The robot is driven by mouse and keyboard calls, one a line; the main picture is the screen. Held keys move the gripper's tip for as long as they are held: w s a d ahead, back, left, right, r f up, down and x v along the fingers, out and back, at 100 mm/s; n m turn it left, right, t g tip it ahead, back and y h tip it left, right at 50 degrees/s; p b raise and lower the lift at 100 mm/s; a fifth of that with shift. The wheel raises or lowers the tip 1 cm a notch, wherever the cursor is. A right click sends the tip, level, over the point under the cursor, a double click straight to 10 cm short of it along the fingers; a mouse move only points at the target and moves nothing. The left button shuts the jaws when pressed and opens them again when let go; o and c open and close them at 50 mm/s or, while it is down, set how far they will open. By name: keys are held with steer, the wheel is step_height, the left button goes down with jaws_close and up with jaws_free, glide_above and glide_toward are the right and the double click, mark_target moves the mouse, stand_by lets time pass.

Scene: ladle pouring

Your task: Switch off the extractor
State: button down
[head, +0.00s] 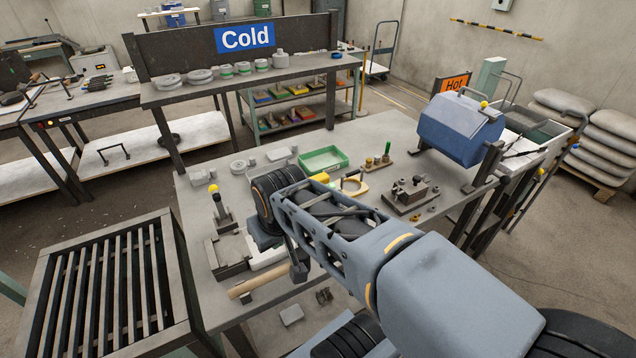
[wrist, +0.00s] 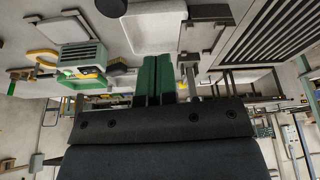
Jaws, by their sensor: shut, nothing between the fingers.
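My gripper (wrist: 158,58) shows in the wrist view as two green fingers pressed together with nothing between them. In the head view its fingertips are hidden behind my arm. A green-grey box with a louvred face (wrist: 84,54) stands left of the fingers in the wrist view, apart from them, and looks like the extractor. A small bright green spot (wrist: 65,73) shows beside it; I cannot tell whether it is a lamp or a switch. In the head view my arm hides most of that place, and only a yellow piece (head: 320,177) shows by the arm.
The bench (head: 390,130) holds a green tray (head: 323,160), a yellow-knobbed lever (head: 219,208), a metal fixture (head: 411,192) and a wooden handle (head: 258,282). A slatted grate (head: 100,285) stands at left, a blue drum (head: 458,128) at right.

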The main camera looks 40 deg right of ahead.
steer(key=w+d+r+p, duration=0.1)
steer(key=w+d+r, duration=0.1)
steer(key=w+d, duration=0.4)
steer(key=w+d+r+m+h+p, duration=0.1)
steer(key=w+d, duration=0.6)
steer(key=d, duration=0.8)
step_height(320, 180, up, 2)
steer(key=shift+d+r+m+g+p, duration=0.15)
steer(key=shift+m+g+p, duration=0.15)
steer(key=shift+p, duration=0.5)
steer(key=x, duration=0.4)
steer(key=p+x, duration=0.1)
steer(key=x, duration=0.3)
steer(key=p+x, duration=0.1)
steer(key=x, duration=0.3)
steer(key=shift+s+f, duration=0.25)
steer(key=shift+f, duration=0.05)
steer(key=shift+d+f, duration=0.1)
steer(key=shift+f, duration=0.7)
